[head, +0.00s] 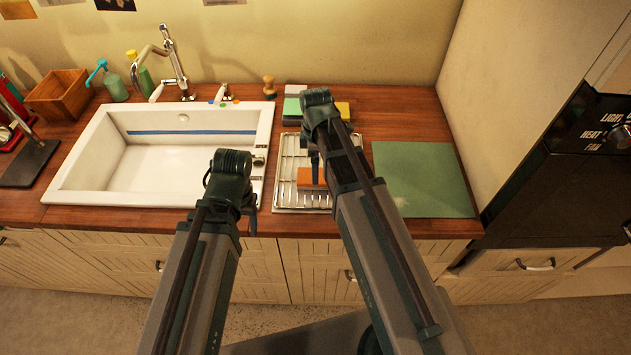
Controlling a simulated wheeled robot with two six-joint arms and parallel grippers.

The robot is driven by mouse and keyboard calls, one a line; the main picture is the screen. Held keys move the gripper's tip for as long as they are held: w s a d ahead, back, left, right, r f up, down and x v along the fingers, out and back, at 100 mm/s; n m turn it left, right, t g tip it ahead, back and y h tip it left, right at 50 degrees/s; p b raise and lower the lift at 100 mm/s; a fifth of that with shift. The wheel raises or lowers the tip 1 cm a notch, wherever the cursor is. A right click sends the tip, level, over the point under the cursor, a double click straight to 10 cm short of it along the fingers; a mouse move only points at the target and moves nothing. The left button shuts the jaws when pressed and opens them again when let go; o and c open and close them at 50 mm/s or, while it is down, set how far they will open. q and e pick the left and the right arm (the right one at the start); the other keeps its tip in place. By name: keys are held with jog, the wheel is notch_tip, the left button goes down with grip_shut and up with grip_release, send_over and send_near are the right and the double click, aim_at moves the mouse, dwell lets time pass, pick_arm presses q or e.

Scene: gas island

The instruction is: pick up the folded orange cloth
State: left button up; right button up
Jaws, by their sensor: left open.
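The folded orange cloth (305,180) lies on the wire drying rack (288,200) right of the sink. My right arm covers part of it. My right gripper (315,170) points down in front of the cloth, mostly hidden by its own arm; I cannot tell whether it touches the cloth or how its jaws stand. My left gripper (252,215) is open, left of the rack, near the sink's right front corner, and apart from the cloth. Its fingers are small and dark, partly hidden behind the wrist.
The white sink (75,185) with its tap (175,65) fills the middle left. A green board (425,180) lies right of the rack. Behind the rack are a green item (291,107) and a yellow one (343,108). A dark oven (560,170) stands at right.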

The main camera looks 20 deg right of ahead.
notch_tip(320, 180, down, 4)
jog(key=b, duration=0.3)
jog(key=shift+r, duration=0.1)
jog(key=shift+s+r, duration=0.1)
